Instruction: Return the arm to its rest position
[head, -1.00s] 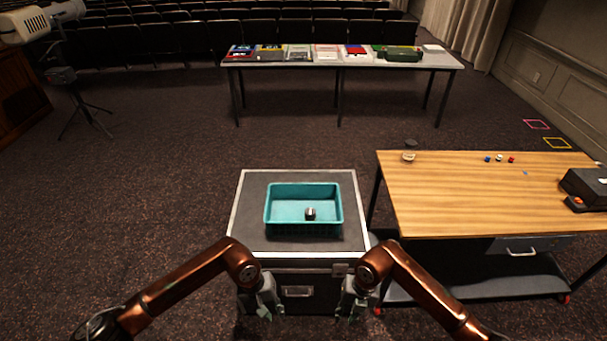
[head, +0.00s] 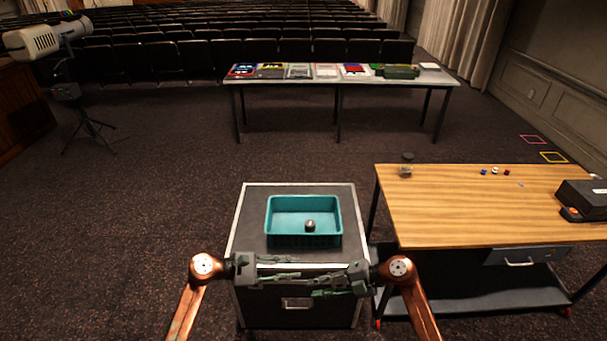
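My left gripper (head: 290,267) reaches in from the left and points to the right, in front of the black case's near edge. My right gripper (head: 322,285) reaches in from the right and points to the left, slightly lower. The two sets of fingers overlap in the picture, so I cannot make out whether either is open or shut. I see no object held in them. Both arms are bent, with copper elbows low at the sides. A teal basket (head: 303,240) sits on the case beyond the grippers, with a small dark and silver item (head: 310,226) inside.
The black case (head: 247,225) has a metal-edged top. A wooden-topped cart (head: 450,200) stands close on the right, bearing a jar (head: 406,168), small coloured cubes (head: 495,171) and a dark device (head: 587,199). A long table (head: 340,82) stands farther back. Open carpet lies left.

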